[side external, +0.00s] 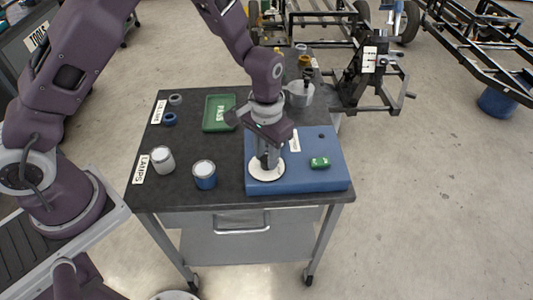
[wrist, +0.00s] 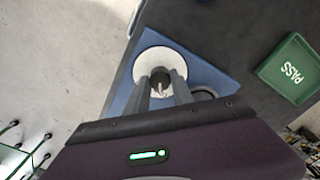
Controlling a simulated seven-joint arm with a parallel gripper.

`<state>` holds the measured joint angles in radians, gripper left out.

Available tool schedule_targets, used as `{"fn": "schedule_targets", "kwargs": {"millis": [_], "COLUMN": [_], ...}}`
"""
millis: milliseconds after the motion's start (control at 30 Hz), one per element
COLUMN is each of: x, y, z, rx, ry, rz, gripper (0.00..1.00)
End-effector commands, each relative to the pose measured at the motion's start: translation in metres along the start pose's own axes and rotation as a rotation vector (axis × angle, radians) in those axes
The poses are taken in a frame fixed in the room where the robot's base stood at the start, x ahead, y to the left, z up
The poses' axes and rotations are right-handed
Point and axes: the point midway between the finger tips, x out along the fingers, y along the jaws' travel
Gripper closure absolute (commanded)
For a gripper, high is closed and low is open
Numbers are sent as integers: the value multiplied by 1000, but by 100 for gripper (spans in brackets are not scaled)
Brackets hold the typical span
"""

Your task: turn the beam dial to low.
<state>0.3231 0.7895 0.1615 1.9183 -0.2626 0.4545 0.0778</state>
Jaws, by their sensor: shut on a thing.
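The fingers are shut on the knob, one on each side. The fingers hide much of the knob, so I cannot tell which setting it points to.
A green piece (side external: 319,162) lies on the panel to the right. A white-topped can (side external: 162,160) and a blue can (side external: 205,175) stand left of the panel. A green PASS tray (side external: 218,113) lies behind.

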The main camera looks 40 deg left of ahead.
Motion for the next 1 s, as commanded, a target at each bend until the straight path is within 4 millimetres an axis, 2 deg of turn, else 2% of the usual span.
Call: {"fn": "schedule_targets", "kwargs": {"millis": [100,133,233,567,833,1000], "x": [-1,-1,-1,-4,-56,-71], "y": [0,0,0,0,1,0], "z": [-1,-1,-1,-1,-2,-1], "rx": [-2,-2,-1,0,1,-1], "ry": [3,3,3,3,6,3], "rz": [1,1,1,1,2,1], "gripper": [100,70,50,50,50,50]}}
